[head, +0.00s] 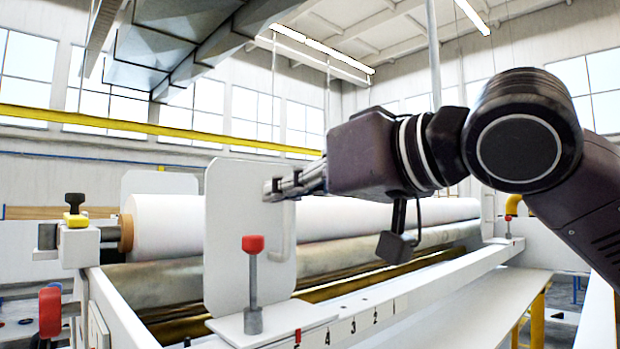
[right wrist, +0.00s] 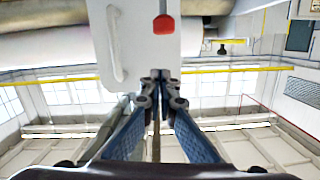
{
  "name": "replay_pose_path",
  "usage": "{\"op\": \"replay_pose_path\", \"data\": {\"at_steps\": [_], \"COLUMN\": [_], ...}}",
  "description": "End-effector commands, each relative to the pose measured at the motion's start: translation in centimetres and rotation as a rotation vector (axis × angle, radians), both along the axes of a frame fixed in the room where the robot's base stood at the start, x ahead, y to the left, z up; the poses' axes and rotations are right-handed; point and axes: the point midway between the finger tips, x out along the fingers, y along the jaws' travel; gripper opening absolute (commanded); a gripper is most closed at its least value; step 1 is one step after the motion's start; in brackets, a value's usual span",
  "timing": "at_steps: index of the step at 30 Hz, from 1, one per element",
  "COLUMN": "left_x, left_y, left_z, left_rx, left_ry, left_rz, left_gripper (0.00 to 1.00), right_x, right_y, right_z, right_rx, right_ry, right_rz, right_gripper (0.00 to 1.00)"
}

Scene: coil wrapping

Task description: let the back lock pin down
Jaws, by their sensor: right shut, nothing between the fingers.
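A pin with a red cap (head: 252,285) and a grey shaft stands upright on the white base plate of an upright white side plate (head: 225,235). Its red cap (right wrist: 164,25) also shows in the right wrist view. Another small red-capped pin (head: 508,228) is at the rail's far right end. A black knob on a yellow collar (head: 75,218) sits on the roll's left end block. I cannot tell which is the back lock pin. My right gripper (head: 268,190) is shut and empty, in front of the side plate and above the near red cap. My left gripper is not in view.
A white roll (head: 165,230) lies behind the side plate, above grey rollers. A handle (head: 287,235) is on the plate. A numbered scale (head: 352,327) runs along the front rail. A red part (head: 50,312) is at lower left. Air above the machine's left end is free.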

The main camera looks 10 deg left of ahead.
Motion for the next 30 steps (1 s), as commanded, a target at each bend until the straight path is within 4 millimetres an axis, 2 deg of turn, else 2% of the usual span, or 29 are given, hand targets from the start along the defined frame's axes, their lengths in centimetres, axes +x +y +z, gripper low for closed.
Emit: {"op": "replay_pose_path", "data": {"at_steps": [2,4,12,30], "left_x": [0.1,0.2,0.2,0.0], "left_y": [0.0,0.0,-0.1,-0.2], "left_z": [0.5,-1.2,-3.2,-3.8], "left_rx": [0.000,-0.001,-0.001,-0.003], "left_ry": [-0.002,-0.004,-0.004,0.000], "left_rz": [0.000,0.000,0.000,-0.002], "left_gripper": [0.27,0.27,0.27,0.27], "right_x": [1.1,1.0,0.9,0.9], "right_y": [1.5,1.5,1.8,1.9], "right_z": [-0.1,-1.8,-3.8,-4.6], "right_rx": [-0.002,-0.001,0.001,0.000], "right_ry": [0.003,-0.001,0.000,0.001], "right_rz": [0.001,-0.001,0.000,0.001], "right_gripper": [0.00,0.00,0.00,0.00]}}
